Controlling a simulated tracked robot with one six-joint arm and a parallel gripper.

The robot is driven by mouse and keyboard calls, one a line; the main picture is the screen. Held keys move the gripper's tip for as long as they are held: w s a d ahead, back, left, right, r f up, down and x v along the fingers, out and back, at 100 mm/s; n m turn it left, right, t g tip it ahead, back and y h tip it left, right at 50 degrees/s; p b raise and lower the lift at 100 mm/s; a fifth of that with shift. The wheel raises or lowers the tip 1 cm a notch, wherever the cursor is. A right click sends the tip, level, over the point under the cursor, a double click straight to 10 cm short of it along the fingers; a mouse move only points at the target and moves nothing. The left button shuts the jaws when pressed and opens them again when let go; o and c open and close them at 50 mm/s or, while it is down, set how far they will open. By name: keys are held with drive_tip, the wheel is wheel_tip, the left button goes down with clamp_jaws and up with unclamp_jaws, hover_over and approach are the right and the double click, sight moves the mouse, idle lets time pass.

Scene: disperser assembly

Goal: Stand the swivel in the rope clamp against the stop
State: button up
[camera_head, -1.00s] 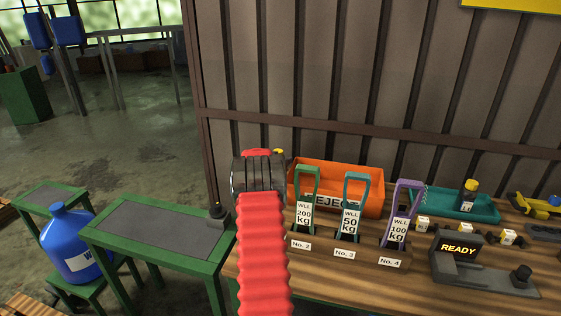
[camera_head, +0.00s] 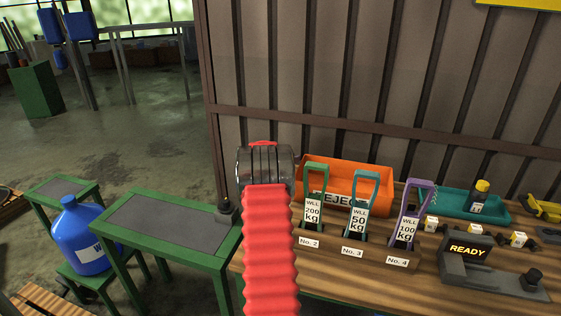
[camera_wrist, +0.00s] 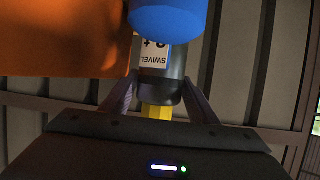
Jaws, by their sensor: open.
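In the wrist view the swivel (camera_wrist: 157,62) has a blue end, a white label reading SWIVEL, a dark grey body and a yellow end. My gripper (camera_wrist: 160,88) is open, with one finger on each side of the grey body. I cannot tell whether either finger touches it. In the head view my red arm hides the gripper and the swivel. A grey fixture (camera_head: 490,277) with a READY display and a black knob stands at the right of the bench. I cannot tell for certain which part is the rope clamp or its stop.
An orange reject bin (camera_head: 370,177) stands behind a wooden rack (camera_head: 327,247) with several labelled shackles. A teal tray (camera_head: 455,203) with a yellow-capped bottle (camera_head: 480,197) is at the back right. A green table (camera_head: 163,213) and a blue jug (camera_head: 78,238) are at left.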

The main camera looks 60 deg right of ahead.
drive_tip(key=v, duration=0.9)
drive_tip(key=shift+a, duration=0.2)
idle(0.3)
